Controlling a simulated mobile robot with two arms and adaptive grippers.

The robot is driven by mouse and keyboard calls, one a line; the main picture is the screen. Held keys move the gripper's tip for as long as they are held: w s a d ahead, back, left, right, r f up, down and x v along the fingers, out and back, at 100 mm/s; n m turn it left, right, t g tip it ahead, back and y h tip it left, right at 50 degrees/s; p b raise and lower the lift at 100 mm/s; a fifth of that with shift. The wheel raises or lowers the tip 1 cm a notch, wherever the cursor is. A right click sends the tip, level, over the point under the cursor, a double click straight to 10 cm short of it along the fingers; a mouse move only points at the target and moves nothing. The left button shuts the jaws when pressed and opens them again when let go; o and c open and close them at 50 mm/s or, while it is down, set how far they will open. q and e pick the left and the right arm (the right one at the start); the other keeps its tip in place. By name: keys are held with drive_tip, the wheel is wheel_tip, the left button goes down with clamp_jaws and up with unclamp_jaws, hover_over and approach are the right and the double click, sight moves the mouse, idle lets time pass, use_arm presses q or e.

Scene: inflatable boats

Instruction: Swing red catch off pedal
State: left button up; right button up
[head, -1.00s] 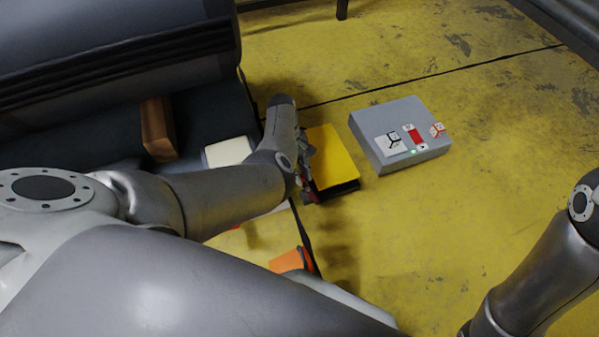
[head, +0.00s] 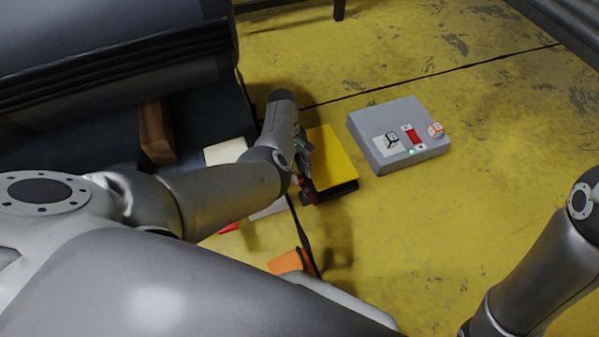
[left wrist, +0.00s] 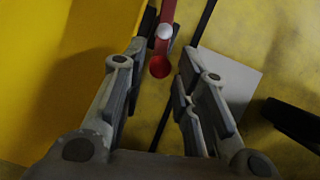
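The pedal (head: 338,158) has a flat yellow top on a black base and sits on the floor. It also fills the left of the left wrist view (left wrist: 50,60). The red catch (left wrist: 160,65) is a thin bar with a rounded end and a pale spot, beside the pedal's edge. My left gripper (head: 303,160) is at the pedal's left edge, mostly hiding the catch in the head view. In the left wrist view its fingers (left wrist: 163,72) are apart, with the catch's end between or just beyond their tips; contact cannot be told. My right gripper is out of view.
A grey box (head: 400,135) with dice-marked pads and a red patch lies right of the pedal. A brown block (head: 156,132), a cream block (head: 226,151) and an orange object (head: 288,262) lie to the left and front.

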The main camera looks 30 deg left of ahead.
use_arm(q)
drive_tip(key=v, duration=1.1)
drive_tip(key=shift+r, duration=0.1)
